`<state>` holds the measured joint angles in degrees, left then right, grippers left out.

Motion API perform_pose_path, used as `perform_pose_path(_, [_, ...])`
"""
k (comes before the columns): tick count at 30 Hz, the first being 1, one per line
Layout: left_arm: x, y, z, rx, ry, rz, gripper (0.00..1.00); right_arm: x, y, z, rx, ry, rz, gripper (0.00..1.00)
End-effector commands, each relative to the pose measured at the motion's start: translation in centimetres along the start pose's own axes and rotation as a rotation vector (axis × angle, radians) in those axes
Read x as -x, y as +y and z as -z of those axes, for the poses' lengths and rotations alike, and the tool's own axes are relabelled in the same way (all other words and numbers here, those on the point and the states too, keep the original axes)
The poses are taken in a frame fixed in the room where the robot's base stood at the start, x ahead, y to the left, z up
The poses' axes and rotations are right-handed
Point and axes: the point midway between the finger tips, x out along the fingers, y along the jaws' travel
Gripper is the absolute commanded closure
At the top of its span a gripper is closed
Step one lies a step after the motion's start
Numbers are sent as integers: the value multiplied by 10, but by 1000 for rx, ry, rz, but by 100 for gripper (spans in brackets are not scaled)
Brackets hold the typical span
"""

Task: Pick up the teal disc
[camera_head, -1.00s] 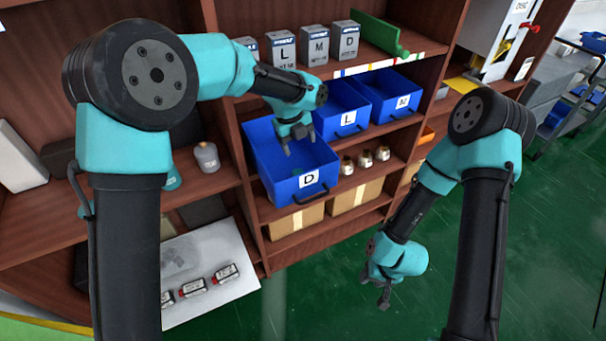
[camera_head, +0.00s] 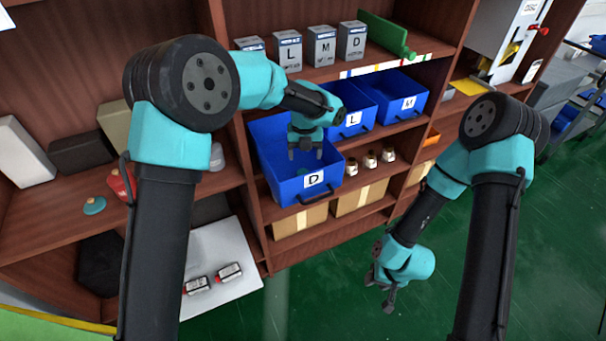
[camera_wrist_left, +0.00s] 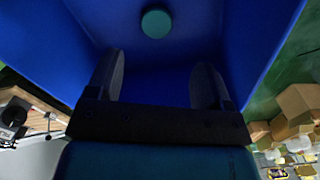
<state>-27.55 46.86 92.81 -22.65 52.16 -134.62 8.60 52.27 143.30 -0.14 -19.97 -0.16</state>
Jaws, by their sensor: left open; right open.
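A teal disc (camera_wrist_left: 155,23) lies inside the blue bin (camera_wrist_left: 215,20), beyond the fingertips in the left wrist view. In the head view the pulled-out bin marked D (camera_head: 282,190) holds my left gripper (camera_head: 305,153) within its opening, pointing down. My left gripper also shows in the left wrist view (camera_wrist_left: 159,76), with its fingers apart and nothing between them. The disc is ahead of the fingers, not touching them. My right gripper (camera_head: 389,300) hangs empty over the green floor at the lower right, open.
A second teal piece (camera_head: 94,205) sits on the left shelf by a red item (camera_head: 121,184). Bins marked L (camera_head: 350,122) and M (camera_head: 402,100) stand right of bin D. Several boxes line the shelf above. Small bottles stand below the bins.

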Motion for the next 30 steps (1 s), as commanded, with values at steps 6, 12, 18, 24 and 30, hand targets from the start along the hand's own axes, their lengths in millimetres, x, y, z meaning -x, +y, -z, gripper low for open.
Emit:
perform_pose_path(6, [-27, 1, 0, 0, 2, -1, 26, 0, 0, 0, 0, 0, 0, 57])
perform_pose_path(12, [-30, 0, 0, 0, 0, 0, 26, 0, 0, 0, 0, 0, 0, 57])
perform_pose_path(18, [-31, 1, 0, 0, 0, 0, 26, 0, 0, 0, 0, 0, 0, 57])
perform_pose_path(24, [-50, 4, -2, 0, 2, -2, 26, 0, 0, 0, 0, 0, 0, 57])
perform_pose_path(30, [-76, 6, -4, 1, 0, -1, 26, 0, 0, 0, 0, 0, 0, 57])
